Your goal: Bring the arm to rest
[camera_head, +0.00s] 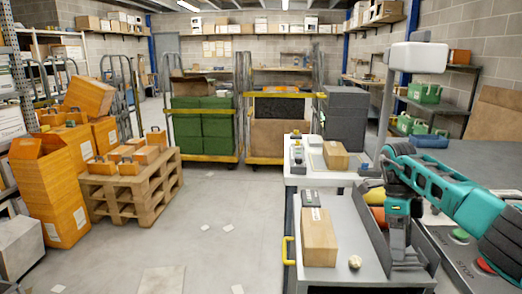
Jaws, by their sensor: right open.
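My right arm, teal and dark grey, reaches in from the right edge. Its gripper (399,258) points down at the right side of a grey cart (340,278), beside the cart's dark raised side panel. The jaws are open, and I see nothing held between them. The fingertips are small and partly merge with the grey surfaces behind. My left gripper and arm are not in view.
A cardboard box (319,238) and a small pale round object (355,262) lie on the cart's lower tray. A wooden pallet (130,188) with orange boxes stands left. The middle floor is mostly clear.

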